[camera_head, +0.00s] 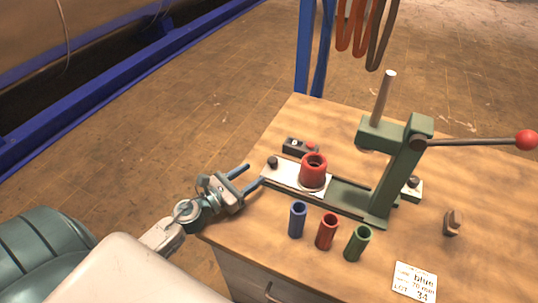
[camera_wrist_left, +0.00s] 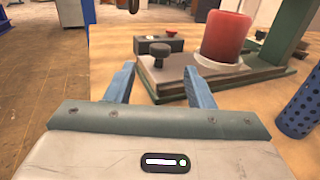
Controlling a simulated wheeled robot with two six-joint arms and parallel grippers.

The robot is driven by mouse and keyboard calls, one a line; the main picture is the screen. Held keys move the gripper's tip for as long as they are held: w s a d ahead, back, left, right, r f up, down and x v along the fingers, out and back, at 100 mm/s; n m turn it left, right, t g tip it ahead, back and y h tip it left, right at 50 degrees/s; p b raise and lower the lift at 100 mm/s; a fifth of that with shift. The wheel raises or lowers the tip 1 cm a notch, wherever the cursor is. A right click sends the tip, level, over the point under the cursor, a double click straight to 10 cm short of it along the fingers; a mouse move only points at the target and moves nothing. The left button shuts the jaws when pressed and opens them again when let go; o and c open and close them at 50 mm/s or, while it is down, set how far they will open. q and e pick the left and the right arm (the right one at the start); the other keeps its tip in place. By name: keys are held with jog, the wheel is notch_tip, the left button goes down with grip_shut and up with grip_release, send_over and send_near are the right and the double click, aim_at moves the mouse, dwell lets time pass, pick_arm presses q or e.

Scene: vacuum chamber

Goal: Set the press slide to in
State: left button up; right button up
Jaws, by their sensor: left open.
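The press slide (camera_head: 283,175) is a pale plate with a black knob (camera_head: 272,162) at its left end. It sits at the left end of the green press base (camera_head: 345,197), out to the left of the ram. A red hollow cylinder (camera_head: 313,171) stands on it. In the left wrist view the slide (camera_wrist_left: 190,72) and knob (camera_wrist_left: 160,52) are just beyond the fingers. My left gripper (camera_head: 255,177) is open and empty at the slide's left end, with its blue fingers (camera_wrist_left: 160,88) apart. My right gripper is not in view.
The green press frame (camera_head: 400,170) has a red-balled lever (camera_head: 526,140) reaching right. Blue (camera_head: 297,220), red (camera_head: 327,232) and green (camera_head: 357,243) tubes stand in front. A dark box with a red button (camera_head: 299,147) is behind the slide. A label card (camera_head: 414,282) lies at front right.

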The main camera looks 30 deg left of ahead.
aim_at(269, 163)
pick_arm(q)
jog(key=p+x, duration=0.3)
jog(key=x, duration=0.3)
jog(key=shift+w+d+r, duration=0.1)
jog(key=shift+w, duration=0.2)
jog(key=shift+w+d, duration=0.2)
jog(key=shift+w, duration=0.25)
